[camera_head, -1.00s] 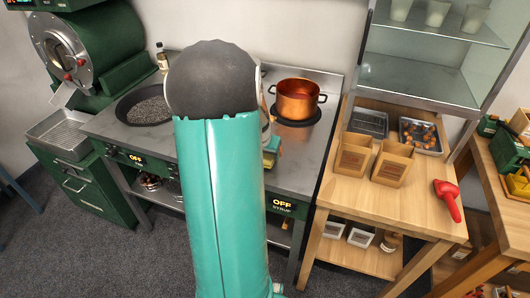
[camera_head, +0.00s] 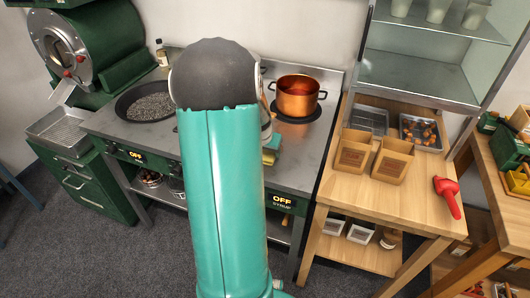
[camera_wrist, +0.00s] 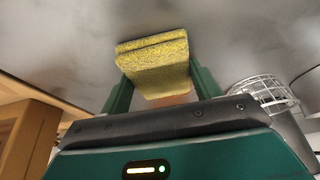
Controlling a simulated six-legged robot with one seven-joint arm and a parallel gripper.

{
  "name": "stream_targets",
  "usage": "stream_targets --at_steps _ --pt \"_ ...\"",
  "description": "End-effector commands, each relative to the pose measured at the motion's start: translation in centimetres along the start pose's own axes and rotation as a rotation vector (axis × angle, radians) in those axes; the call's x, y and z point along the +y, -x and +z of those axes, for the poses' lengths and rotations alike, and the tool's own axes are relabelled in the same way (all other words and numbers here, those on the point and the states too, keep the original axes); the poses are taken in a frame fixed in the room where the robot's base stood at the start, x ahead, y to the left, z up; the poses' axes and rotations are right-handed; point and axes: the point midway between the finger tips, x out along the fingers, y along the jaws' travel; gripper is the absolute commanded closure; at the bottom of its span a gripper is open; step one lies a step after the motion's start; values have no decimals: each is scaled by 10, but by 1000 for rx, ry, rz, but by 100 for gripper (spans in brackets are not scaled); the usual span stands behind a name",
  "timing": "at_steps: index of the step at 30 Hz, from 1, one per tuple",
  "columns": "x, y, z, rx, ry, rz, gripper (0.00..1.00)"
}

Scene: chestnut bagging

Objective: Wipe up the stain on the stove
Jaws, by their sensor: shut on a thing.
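My gripper (camera_wrist: 160,84) is shut on a yellow sponge (camera_wrist: 153,58), held between its two green fingers in the wrist view. In the head view my arm hides most of the gripper; a bit of the yellow sponge (camera_head: 269,157) shows at its right, over the front part of the stove. The grey metal stove top (camera_head: 300,143) holds a pan and a copper pot. A small brownish-orange patch (camera_wrist: 178,98) shows just below the sponge in the wrist view; I cannot tell whether it is the stain. No other stain shows clearly.
The copper pot (camera_head: 298,95) stands at the stove's back right, and a black pan (camera_head: 147,102) at the left. A wooden table (camera_head: 405,195) with two paper bags stands right of the stove. A wire basket (camera_wrist: 262,92) shows at the right in the wrist view.

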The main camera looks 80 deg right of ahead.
Motion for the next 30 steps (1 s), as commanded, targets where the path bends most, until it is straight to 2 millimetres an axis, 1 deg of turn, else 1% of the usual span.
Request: stream_targets --at_steps 9,16,27,30 --pt "0 -9 -24 0 0 0 55" --pt "0 -11 -30 1 0 0 55" --pt "1 -25 -57 0 -1 0 55" --pt "1 -28 -61 0 0 0 55"
